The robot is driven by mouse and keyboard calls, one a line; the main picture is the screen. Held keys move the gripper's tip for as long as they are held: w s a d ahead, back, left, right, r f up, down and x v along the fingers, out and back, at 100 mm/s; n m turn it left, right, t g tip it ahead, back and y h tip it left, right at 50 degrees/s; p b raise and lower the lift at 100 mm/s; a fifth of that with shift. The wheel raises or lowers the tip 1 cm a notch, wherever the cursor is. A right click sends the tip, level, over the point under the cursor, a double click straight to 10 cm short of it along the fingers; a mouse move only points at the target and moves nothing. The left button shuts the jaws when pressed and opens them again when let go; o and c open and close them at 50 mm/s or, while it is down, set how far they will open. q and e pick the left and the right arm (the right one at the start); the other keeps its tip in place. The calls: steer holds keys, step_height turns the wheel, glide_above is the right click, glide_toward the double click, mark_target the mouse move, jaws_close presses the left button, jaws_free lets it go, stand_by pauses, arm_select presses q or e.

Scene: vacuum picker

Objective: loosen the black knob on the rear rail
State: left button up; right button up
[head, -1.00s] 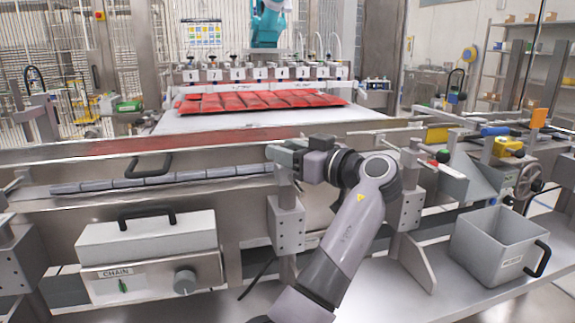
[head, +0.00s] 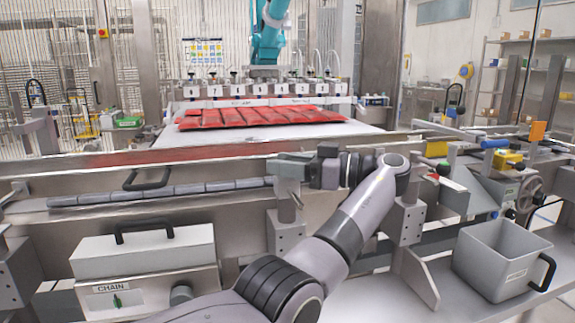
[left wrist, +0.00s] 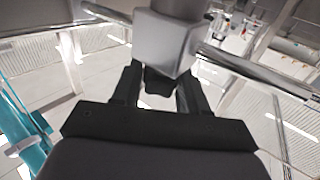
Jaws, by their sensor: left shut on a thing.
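My left gripper (left wrist: 160,88) is shut on the black knob (left wrist: 160,83), a dark piece between its two fingers in the left wrist view. The knob sits against a grey clamp block (left wrist: 165,42) that a shiny round rail (left wrist: 250,67) passes through. The fingers hide the knob's sides. In the head view my left gripper (head: 308,168) is at a grey block (head: 286,170) on top of a short post, and the knob itself is hidden there. My right gripper is in neither view.
Red packs (head: 260,116) lie on the white belt behind, under a row of numbered suction heads (head: 253,91). A lidded grey box (head: 143,250) with a black handle is at front left. A grey bin (head: 500,258) stands at right, near a handwheel (head: 528,192).

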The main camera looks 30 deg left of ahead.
arm_select(q)
steer(key=shift+r+n+g, duration=0.1)
steer(key=shift+n+g, duration=0.2)
stand_by(0.4)
steer(key=o, duration=0.9)
steer(key=shift+a, duration=0.1)
